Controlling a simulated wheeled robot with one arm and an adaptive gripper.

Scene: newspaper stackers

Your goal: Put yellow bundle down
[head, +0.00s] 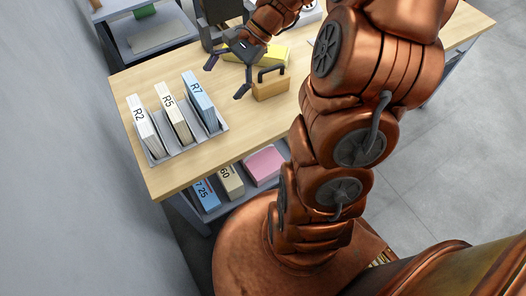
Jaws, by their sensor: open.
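A flat yellow bundle (271,57) lies on the light wooden table (240,130), just beyond a tan block with a dark handle. My gripper (225,80) is open, its two dark fingers spread apart and pointing toward the lower left. The gripper body covers part of the yellow bundle's left portion. Nothing shows between the fingertips. I cannot tell whether the fingers touch the bundle or hang above the table.
The tan block (270,89) stands right of the fingertips. A grey rack (183,146) at left holds upright bundles R2 (144,126), R5 (173,114) and R7 (200,101). A pink bundle (265,164) and others lie on a shelf below. The tabletop between rack and block is clear.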

